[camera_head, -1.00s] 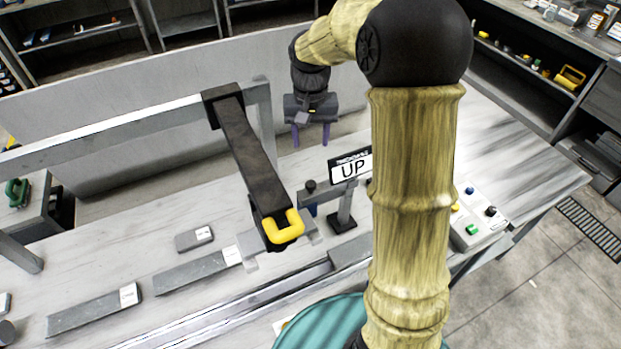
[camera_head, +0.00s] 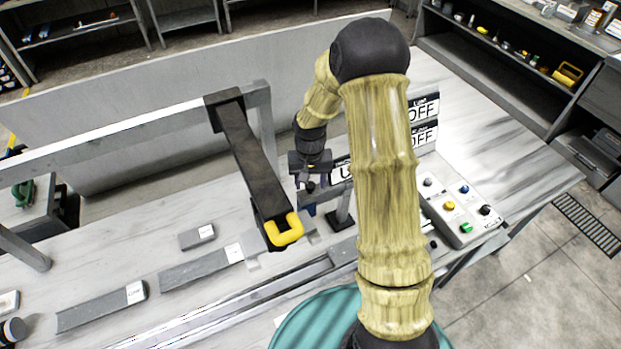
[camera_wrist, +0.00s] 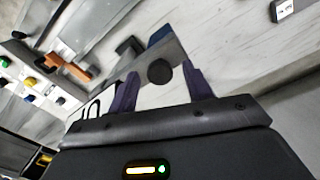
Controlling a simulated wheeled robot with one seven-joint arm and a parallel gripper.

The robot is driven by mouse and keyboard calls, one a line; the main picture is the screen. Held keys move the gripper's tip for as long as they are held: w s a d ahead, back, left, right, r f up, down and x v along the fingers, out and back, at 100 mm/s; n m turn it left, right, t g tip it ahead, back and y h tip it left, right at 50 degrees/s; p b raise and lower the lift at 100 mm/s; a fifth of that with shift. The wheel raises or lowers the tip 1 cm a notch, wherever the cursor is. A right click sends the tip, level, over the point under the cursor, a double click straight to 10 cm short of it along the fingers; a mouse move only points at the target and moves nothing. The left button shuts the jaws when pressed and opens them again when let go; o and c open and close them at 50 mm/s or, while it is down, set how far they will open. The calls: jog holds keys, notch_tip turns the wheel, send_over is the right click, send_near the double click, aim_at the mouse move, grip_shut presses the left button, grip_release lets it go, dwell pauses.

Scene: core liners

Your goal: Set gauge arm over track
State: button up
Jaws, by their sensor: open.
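The gauge arm (camera_head: 252,160) is a long dark bar hanging from the overhead rail, with a yellow handle (camera_head: 284,230) at its lower end. The handle end appears above the bench, near the metal track (camera_head: 235,300). A sign, partly hidden by my arm, shows a "U" (camera_head: 343,172). My gripper (camera_head: 311,184) is open behind the gauge arm, down near a dark round knob. In the wrist view, the knob (camera_wrist: 160,72) lies between the two purple fingers of my gripper (camera_wrist: 160,82), apart from both. Whether the fingertips reach around it, I cannot tell.
A button box (camera_head: 462,212) stands right of my arm, with "OFF" signs (camera_head: 425,108) behind it. Labelled grey bars (camera_head: 102,306) and a small grey block (camera_head: 197,237) lie on the bench at left. A teal round surface (camera_head: 315,322) is at the front.

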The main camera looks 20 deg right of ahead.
jog(key=shift+f, duration=0.1)
grip_shut()
